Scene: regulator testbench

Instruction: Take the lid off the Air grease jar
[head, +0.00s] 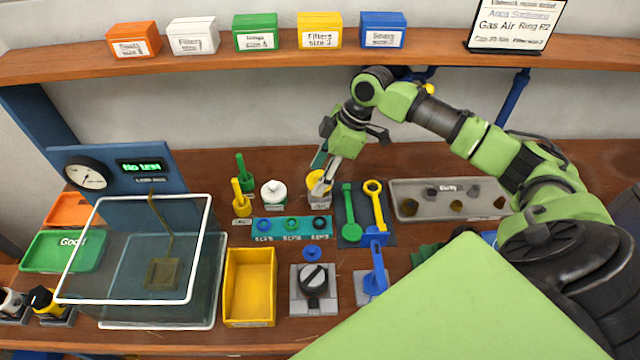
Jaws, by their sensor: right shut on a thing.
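My right gripper (325,187) reaches down at the middle of the bench, with its fingers shut on the yellow-topped jar (314,179). The fingers cover part of this jar, and its label is too small to read. I cannot tell whether its lid is seated or lifted. A second jar, white (274,190), stands upright to the left, apart from the gripper. I cannot tell from the labels which jar is the Air one. My left gripper is out of view.
Green (246,180) and yellow (241,202) upright tools stand left of the jars. A teal ring strip (267,235) lies in front. Green (349,217) and yellow (376,206) wrenches lie close on the right, before a grey tray (409,188). A yellow bin (249,270) stands nearer.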

